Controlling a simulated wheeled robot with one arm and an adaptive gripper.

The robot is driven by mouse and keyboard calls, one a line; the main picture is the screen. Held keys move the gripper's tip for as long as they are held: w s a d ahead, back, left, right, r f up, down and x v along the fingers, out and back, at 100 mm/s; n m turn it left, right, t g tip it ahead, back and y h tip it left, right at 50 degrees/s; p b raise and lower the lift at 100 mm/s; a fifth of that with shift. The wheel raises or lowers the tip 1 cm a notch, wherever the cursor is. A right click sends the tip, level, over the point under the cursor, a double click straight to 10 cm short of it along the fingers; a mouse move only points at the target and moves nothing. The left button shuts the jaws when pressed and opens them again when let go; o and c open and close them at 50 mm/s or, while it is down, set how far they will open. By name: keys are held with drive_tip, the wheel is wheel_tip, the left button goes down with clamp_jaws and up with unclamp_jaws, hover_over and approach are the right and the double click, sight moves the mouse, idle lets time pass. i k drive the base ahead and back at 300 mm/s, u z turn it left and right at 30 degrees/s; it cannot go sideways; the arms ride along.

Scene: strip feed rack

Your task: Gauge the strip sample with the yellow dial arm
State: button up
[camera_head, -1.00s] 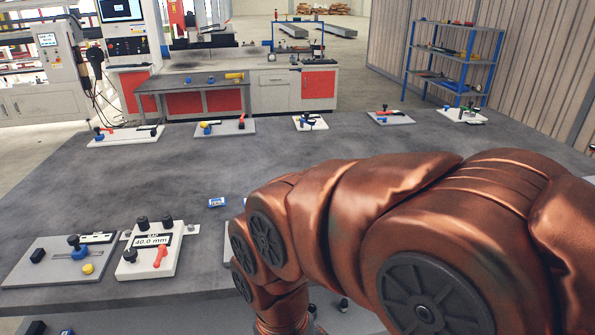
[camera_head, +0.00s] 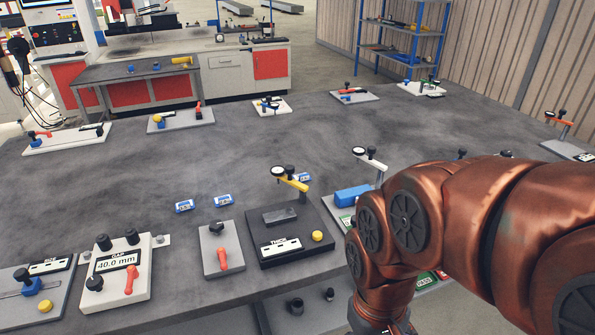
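The yellow dial arm (camera_head: 292,182) stands on a post at the back of a black station base (camera_head: 262,258) in the front middle of the table. A round dial sits at its left end. Below it a dark grey block (camera_head: 280,215), perhaps the strip sample, lies on the base; I cannot tell for sure. The base also carries a white label that seems to read THICK and a yellow button (camera_head: 317,236). My arm comes in from the right and bends down at the right of this station. My gripper is below the picture edge, out of view.
Left of the station are a grey plate with a red lever (camera_head: 222,257) and a white GAP unit reading 40.0 mm (camera_head: 117,262). A white dial arm (camera_head: 372,158) and a blue block (camera_head: 352,195) stand to the right. Two blue tags (camera_head: 184,206) lie behind. The table middle is clear.

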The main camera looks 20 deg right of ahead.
sight(278, 171)
drive_tip(key=k, duration=0.6)
drive_tip(key=u, duration=0.55)
drive_tip(key=i, duration=0.65)
drive_tip(key=u, duration=0.65)
drive_tip(key=i, duration=0.5)
drive_tip(key=u, duration=0.05)
